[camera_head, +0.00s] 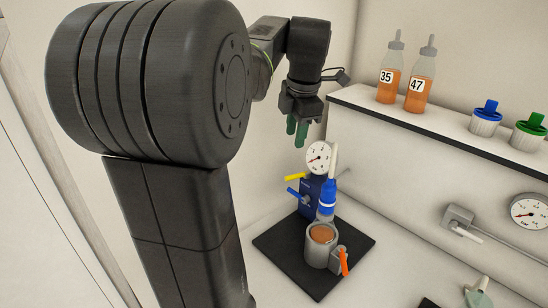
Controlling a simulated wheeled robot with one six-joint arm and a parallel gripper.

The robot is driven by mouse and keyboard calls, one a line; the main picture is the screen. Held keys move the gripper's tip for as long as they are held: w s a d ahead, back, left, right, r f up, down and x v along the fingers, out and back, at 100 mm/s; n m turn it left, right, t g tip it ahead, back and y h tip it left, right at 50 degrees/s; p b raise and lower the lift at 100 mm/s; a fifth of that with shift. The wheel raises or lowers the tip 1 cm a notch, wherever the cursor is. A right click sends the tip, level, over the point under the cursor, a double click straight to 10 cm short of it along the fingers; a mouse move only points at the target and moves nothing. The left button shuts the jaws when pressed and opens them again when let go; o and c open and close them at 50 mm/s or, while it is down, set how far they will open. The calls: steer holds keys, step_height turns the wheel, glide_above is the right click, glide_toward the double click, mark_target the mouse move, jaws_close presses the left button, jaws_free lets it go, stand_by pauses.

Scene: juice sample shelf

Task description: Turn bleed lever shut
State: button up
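A dark blue valve block (309,196) stands on a black square mat, with a round white gauge (318,158) on top. A yellow lever (295,177) and a blue lever (293,191) stick out to its left. I cannot tell which lever is the bleed lever. A bottle with a blue body (327,196) stands in front of the block. A grey cup (317,249) of orange-brown juice has an orange lever (344,262) on its right. My gripper (297,131) hangs above and left of the gauge, green fingers down, holding nothing visible. The finger gap is unclear.
The black mat (275,243) has bare room around the cup. A shelf (430,127) at the right carries two juice bottles marked 35 (388,80) and 47 (417,88), plus blue-capped (485,120) and green-capped (528,133) jars. A wall gauge (529,212) and grey valve (459,218) sit below.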

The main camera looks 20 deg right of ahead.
mark_target(289, 177)
steer(key=w+f, duration=0.1)
steer(key=f, duration=0.8)
steer(key=w+f, duration=0.1)
steer(key=f, duration=0.3)
steer(key=shift+w+f, duration=0.15)
steer(key=shift+w, duration=0.2)
jaws_close()
